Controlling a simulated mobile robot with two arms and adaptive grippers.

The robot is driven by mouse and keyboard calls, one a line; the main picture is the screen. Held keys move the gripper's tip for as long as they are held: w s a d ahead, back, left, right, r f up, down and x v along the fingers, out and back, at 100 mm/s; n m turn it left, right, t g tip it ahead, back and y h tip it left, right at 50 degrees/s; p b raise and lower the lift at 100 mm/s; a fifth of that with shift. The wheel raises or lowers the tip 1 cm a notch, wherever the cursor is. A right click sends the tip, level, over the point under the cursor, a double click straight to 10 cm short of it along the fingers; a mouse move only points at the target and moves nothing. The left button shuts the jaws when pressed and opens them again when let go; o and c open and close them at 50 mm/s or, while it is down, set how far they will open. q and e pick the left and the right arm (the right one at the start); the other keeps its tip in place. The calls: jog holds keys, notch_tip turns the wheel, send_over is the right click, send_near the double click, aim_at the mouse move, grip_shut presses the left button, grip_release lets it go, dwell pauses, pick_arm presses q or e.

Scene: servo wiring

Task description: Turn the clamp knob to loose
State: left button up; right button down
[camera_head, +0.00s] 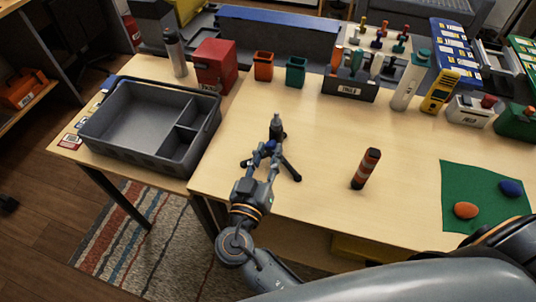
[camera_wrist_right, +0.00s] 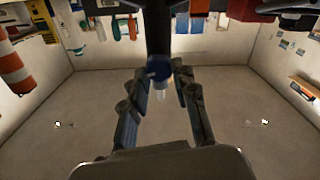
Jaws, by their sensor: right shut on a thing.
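A small dark stand (camera_head: 277,128) with spread legs stands upright on the wooden table, left of the middle in the head view. A blue knob (camera_head: 270,146) is on its near side; it also shows in the right wrist view (camera_wrist_right: 159,69), on a dark upright post (camera_wrist_right: 157,30). My right gripper (camera_head: 266,160) reaches the stand from the near side. Its fingers are closed in on the knob, one on each side in the right wrist view (camera_wrist_right: 168,88). The exact finger contact and the knob's turn angle are hard to tell. My left gripper is not in view.
A grey divided tray (camera_head: 135,157) lies on the left. A red box (camera_head: 215,65), orange cup (camera_head: 263,66) and green cup (camera_head: 296,72) stand behind. A green mat (camera_head: 465,185) lies far right. Table between is clear.

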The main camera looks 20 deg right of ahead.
jog(key=n, duration=0.3)
jog(key=shift+n, duration=0.3)
jog(key=n, duration=0.3)
jog(key=shift+n+p, duration=0.3)
jog(key=n+p, duration=0.1)
jog(key=n, duration=0.2)
jog(key=shift+a+n, duration=0.1)
jog(key=shift+n, duration=0.3)
jog(key=shift+w+f+n+p, duration=0.1)
jog(key=shift+f+n+p, duration=0.1)
jog(key=shift+n+p, duration=1.35)
jog(key=shift+n+b, duration=0.45)
jog(key=shift+n, duration=0.1)
jog(key=c, duration=1)
grip_release()
jog(key=shift+c, duration=0.2)
jog(key=shift+s+a, duration=0.1)
jog(key=shift+s, duration=0.1)
jog(key=v, duration=0.7)
jog(key=shift+a, duration=0.1)
